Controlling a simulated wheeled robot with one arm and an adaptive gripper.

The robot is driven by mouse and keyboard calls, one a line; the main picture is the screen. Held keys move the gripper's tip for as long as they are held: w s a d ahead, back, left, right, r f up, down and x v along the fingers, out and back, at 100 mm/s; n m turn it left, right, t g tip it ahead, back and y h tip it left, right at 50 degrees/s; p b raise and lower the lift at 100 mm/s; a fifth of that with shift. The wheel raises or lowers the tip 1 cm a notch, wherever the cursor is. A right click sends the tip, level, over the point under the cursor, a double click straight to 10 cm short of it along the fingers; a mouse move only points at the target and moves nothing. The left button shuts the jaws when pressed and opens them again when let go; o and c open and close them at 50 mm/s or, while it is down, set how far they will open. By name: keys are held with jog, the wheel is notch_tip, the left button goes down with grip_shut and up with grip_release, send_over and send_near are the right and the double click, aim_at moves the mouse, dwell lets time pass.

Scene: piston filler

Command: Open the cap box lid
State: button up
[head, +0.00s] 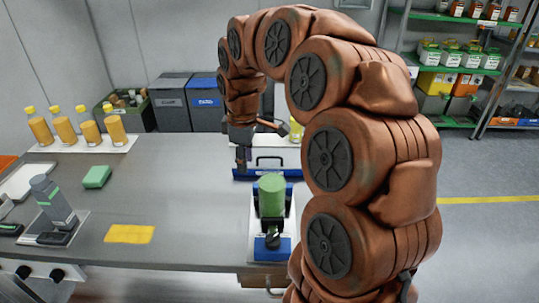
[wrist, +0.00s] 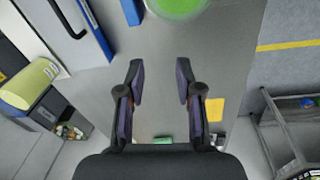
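A pale panel with a dark bar handle (head: 269,159) and a blue front edge (head: 262,173) lies at the table's back, behind the green cylinder; I take it for the cap box lid, and it looks shut. In the wrist view the handle (wrist: 68,18) and the blue edge (wrist: 97,27) show at the top left. My gripper (head: 262,144) is just above and left of this panel in the head view. In the wrist view my gripper (wrist: 161,66) is open, with nothing between its fingers, apart from the handle. My arm hides part of the area to the right.
A green cylinder (head: 271,195) stands in a fixture in front of the panel; its round top shows in the wrist view (wrist: 180,6). A yellow cloth (head: 129,234), green block (head: 97,177) and several orange bottles (head: 88,129) are left. The middle table is clear.

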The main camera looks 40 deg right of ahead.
jog(key=n+h, duration=0.1)
jog(key=n, duration=0.1)
send_near(269, 158)
jog(key=shift+t, duration=0.3)
jog(key=shift+w+d+f+p, duration=0.1)
jog(key=shift+w+d+f, duration=0.1)
jog(key=shift+f, duration=1.1)
jog(key=shift+w+d+f+p, duration=0.1)
jog(key=shift+d+f, duration=0.15)
jog(key=shift+f, duration=1)
jog(key=shift+w+d+f+p, duration=0.1)
jog(key=shift+w+d+f, duration=0.1)
jog(key=shift+f, duration=1.1)
jog(key=shift+c, duration=0.2)
grip_shut()
